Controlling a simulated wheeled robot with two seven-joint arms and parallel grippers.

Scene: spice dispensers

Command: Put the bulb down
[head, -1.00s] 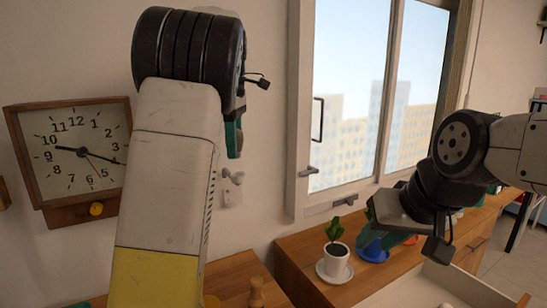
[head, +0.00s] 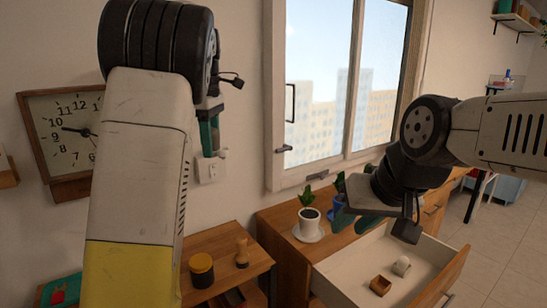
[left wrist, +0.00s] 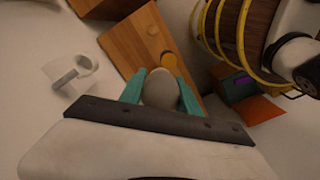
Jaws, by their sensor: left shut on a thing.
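The bulb (left wrist: 160,90) is a pale rounded shape in the left wrist view. My left gripper (left wrist: 160,83) is shut on it, with one teal finger on each side. In the head view my left gripper (head: 209,132) shows only partly behind my own arm, in front of the wall, and the bulb cannot be made out there. My right gripper (head: 357,220) hangs above the cabinet by the open drawer (head: 340,275). Its teal fingers are partly covered by its dark body, so their opening is unclear.
The drawer holds a small wooden box (head: 380,285) and a white rounded object (head: 402,265). A white potted plant (head: 309,224) and a blue pot (head: 339,208) stand on the cabinet. A yellow jar (head: 201,270) and wooden shaker (head: 241,252) stand on a lower wooden surface.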

